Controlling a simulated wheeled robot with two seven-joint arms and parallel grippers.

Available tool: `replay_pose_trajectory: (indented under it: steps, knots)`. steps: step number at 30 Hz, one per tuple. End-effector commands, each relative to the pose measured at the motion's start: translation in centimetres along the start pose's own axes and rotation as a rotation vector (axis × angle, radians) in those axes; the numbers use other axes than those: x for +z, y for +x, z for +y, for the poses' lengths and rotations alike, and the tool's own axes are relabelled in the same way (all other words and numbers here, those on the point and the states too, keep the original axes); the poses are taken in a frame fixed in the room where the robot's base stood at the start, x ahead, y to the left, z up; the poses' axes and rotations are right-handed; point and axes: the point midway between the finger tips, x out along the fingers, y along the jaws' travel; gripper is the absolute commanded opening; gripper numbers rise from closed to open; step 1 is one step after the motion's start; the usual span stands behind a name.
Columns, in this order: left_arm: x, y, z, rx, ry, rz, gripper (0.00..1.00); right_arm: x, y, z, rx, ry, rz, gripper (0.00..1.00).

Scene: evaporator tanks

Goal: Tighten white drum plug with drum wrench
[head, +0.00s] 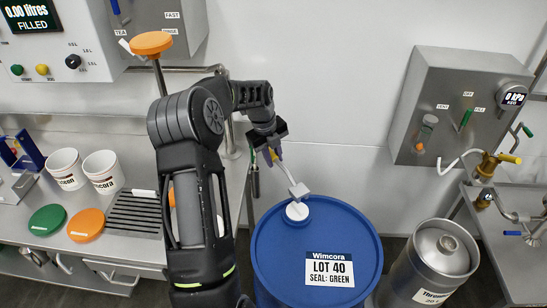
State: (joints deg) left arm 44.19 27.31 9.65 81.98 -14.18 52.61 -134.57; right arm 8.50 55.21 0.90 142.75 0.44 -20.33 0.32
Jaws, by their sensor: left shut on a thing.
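A blue drum (318,240) stands on the floor at lower centre, with a label reading "Wimcora LOT 40 SEAL: GREEN". The round white drum plug (297,211) sits at the back left of its top. My left gripper (273,155) is shut on the handle of the drum wrench (298,189), a grey metal tool with a block-like head. The wrench slants down to the right, its head just above the plug in the picture. I cannot tell whether the head touches the plug. My right gripper is not in view.
A steel bench (150,255) on the left holds white tubs (102,170), a green lid (47,219) and an orange lid (86,225). A steel canister (437,255) stands right of the drum. A valve panel (455,105) hangs on the wall behind it.

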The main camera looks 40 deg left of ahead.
Motion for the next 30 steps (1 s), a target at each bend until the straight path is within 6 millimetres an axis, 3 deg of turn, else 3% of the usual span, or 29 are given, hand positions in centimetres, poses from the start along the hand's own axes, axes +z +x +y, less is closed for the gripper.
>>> replay_pose_trajectory:
  steps: [18, 30]
  knots:
    - [0.0, 4.2, 0.8, 0.000, 0.000, 0.000, 0.00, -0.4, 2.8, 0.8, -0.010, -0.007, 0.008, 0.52]
    - [0.0, 4.6, 0.9, -0.001, 0.000, 0.000, 0.00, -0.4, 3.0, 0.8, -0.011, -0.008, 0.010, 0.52]
